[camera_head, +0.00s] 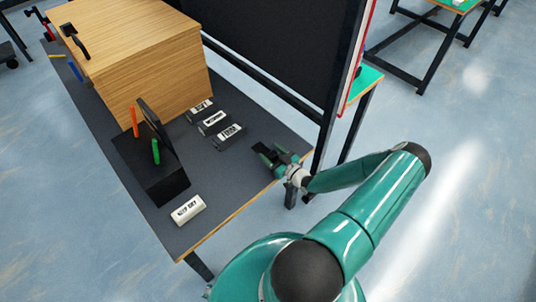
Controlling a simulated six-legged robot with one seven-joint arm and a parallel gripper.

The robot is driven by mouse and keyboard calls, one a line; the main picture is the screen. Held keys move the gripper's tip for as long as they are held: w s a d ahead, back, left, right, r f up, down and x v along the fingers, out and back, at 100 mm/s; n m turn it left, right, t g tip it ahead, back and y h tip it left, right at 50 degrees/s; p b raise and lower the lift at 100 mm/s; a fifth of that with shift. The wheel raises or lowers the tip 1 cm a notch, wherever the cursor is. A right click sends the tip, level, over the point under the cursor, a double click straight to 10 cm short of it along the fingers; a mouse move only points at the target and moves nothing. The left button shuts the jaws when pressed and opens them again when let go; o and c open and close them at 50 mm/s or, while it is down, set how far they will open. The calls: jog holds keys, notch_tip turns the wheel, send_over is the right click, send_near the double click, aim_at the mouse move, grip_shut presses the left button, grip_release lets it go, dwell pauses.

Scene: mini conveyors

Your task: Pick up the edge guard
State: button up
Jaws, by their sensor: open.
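My gripper (272,156) is at the right edge of the dark table, low over its surface, with its fingers pointing left. It is open. A small flat black piece (258,149) is right at the fingertips. It may be the edge guard, but it is too small and dark to be sure. I cannot tell whether it lies between the fingers or just beyond them.
A dark panel (285,40) rises behind.

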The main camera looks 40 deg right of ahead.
jog(key=c, duration=1.1)
jog(key=shift+r, duration=0.45)
jog(key=w+a+r, duration=0.2)
jog(key=a+r, duration=0.1)
jog(key=r, duration=0.1)
jog(key=w+a+r, duration=0.3)
jog(key=a+r, duration=0.1)
jog(key=w+a+r, duration=0.3)
jog(key=a+r, duration=0.1)
jog(key=shift+a, duration=0.25)
